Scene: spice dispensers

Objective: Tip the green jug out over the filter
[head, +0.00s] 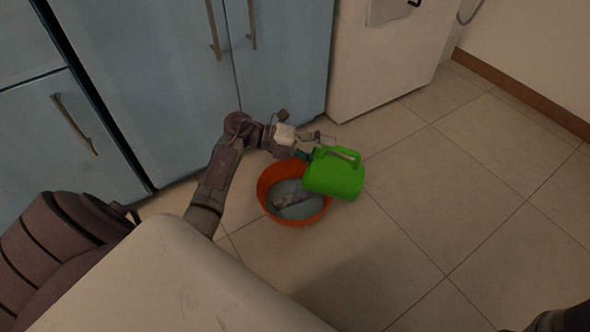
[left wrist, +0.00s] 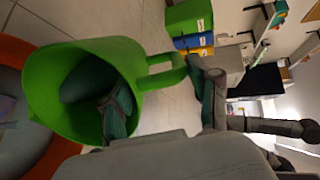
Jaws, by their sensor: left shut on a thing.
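The green jug (head: 335,176) is tilted on its side above the right rim of a round orange tub, its handle at the upper right. My left gripper (head: 308,150) is shut on it.
Blue cabinets (head: 180,90) stand behind the tub, with a white unit (head: 385,60) to their right. The tiled floor right of the tub is clear. Green, blue and yellow bins (left wrist: 188,20) show in the wrist view.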

